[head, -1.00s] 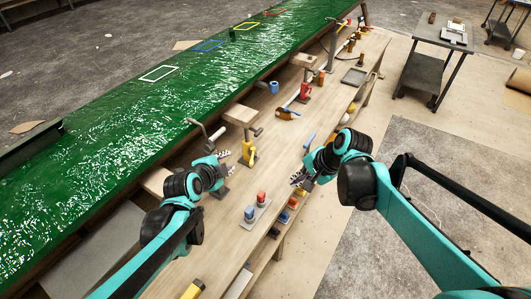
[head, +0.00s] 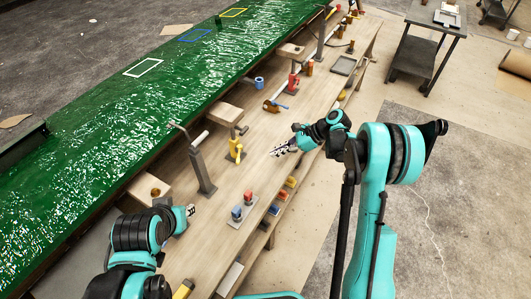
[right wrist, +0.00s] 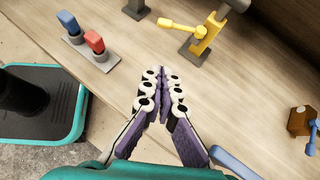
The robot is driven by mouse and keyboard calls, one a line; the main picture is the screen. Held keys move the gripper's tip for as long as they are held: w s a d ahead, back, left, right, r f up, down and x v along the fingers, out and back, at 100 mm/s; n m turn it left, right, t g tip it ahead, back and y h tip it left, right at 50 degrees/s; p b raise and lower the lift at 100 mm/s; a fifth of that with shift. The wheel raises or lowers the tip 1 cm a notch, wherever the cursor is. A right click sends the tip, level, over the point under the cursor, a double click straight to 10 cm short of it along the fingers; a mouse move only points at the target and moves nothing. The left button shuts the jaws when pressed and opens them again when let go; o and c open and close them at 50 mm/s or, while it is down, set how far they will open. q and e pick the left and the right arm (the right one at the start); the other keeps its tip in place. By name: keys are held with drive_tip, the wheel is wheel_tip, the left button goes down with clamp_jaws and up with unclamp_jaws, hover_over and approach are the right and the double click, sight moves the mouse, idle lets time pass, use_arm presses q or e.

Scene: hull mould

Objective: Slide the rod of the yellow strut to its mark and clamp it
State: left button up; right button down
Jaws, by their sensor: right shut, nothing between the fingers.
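The yellow strut (head: 236,151) stands upright on the bench on a small grey base, with a grey rod end rising above its yellow body. In the right wrist view its yellow body (right wrist: 203,40) and a yellow side lever show at the top. My right gripper (head: 284,149) is shut and empty, to the right of the strut and apart from it. Its closed fingertips also show in the right wrist view (right wrist: 162,82). My left gripper (head: 188,212) is low at the left, partly hidden by its wrist. The rod's mark is too small to make out.
A grey post (head: 201,174) stands left of the strut. A wooden pad (head: 225,114) lies behind it. Blue and red blocks on a plate (head: 243,212) sit nearer me. A red strut (head: 294,83) stands farther along. The green hull mould (head: 110,120) borders the bench.

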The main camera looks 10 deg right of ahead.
drive_tip(key=b+x, duration=0.2)
drive_tip(key=x, duration=0.7)
drive_tip(key=shift+d+f+b, duration=0.1)
drive_tip(key=shift+b, duration=0.25)
drive_tip(key=shift+w+a+r+b, duration=0.1)
drive_tip(key=shift+a+r+b, duration=0.2)
drive_tip(key=shift+a, duration=0.65)
drive_tip(key=shift+w+a+r+b, duration=0.1)
drive_tip(key=shift+a+r+b, duration=0.15)
drive_tip(key=shift+a, duration=0.7)
drive_tip(key=shift+a, duration=0.1)
